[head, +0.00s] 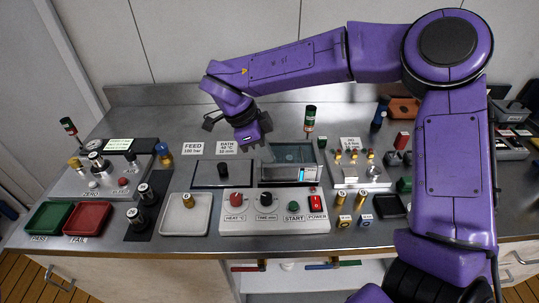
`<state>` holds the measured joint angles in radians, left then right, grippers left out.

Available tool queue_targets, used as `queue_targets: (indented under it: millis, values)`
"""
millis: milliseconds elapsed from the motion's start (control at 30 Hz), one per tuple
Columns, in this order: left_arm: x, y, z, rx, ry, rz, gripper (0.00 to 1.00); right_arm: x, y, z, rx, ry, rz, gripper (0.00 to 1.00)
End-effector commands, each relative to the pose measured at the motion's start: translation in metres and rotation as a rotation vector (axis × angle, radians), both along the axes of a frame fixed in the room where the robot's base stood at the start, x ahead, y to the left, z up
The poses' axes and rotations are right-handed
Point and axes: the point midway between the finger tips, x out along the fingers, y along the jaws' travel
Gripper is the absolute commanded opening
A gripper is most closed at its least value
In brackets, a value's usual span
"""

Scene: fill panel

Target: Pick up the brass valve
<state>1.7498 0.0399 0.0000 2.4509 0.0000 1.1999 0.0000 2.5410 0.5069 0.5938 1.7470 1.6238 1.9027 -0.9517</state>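Several small brass pieces are in view, and I cannot tell for certain which is the brass valve. A short brass piece with a pale lettered top (187,201) stands on the white tray (174,222) left of centre. My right gripper (257,140) hangs above the bath, back of centre, apart from these pieces. Its fingertips are small and dark, so its opening is unclear. My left gripper is out of view.
The control box (275,224) with knobs is at the front centre. Behind it are the water bath (292,152) and a grey lid plate (205,178). Green (49,218) and red (88,218) trays lie at left. A brass-weight rack (358,178) stands at right.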

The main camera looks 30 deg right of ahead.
Motion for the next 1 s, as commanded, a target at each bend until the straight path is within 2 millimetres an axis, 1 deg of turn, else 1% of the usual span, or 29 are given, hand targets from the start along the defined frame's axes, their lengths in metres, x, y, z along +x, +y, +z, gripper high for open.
queue_targets:
  millis: [33, 200, 300, 433, 633, 667, 700, 767, 800, 900, 1000]
  values:
    - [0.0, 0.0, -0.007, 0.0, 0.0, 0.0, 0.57, -0.006, 0.007, 0.001, -0.001, -0.003, 0.002, 0.0]
    - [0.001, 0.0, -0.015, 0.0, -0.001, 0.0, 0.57, -0.027, 0.03, 0.016, -0.001, -0.003, 0.002, 0.0]
    - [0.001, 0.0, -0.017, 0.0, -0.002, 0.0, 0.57, -0.034, 0.038, 0.022, -0.001, -0.002, 0.002, 0.0]
    - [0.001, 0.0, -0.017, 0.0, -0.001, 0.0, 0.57, -0.038, 0.042, 0.026, -0.002, -0.001, 0.0, 0.0]
    - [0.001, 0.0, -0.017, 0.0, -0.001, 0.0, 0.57, -0.038, 0.042, 0.026, -0.001, -0.002, 0.0, 0.0]
    - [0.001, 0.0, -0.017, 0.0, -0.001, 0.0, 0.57, -0.038, 0.043, 0.026, -0.001, -0.002, 0.0, 0.04]
    - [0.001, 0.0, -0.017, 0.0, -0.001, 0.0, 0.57, -0.038, 0.042, 0.026, -0.001, -0.002, 0.0, 0.17]
    - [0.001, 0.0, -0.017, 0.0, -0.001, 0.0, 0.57, -0.038, 0.042, 0.026, -0.001, -0.002, 0.0, 0.37]
    - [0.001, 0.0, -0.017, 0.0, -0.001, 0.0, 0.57, -0.038, 0.042, 0.026, -0.001, -0.002, 0.0, 0.5]
    - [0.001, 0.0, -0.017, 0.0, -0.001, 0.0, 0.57, -0.038, 0.042, 0.026, -0.001, -0.002, 0.0, 0.8]
    - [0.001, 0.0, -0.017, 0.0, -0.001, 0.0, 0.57, -0.037, 0.042, 0.026, -0.001, -0.002, 0.0, 0.8]
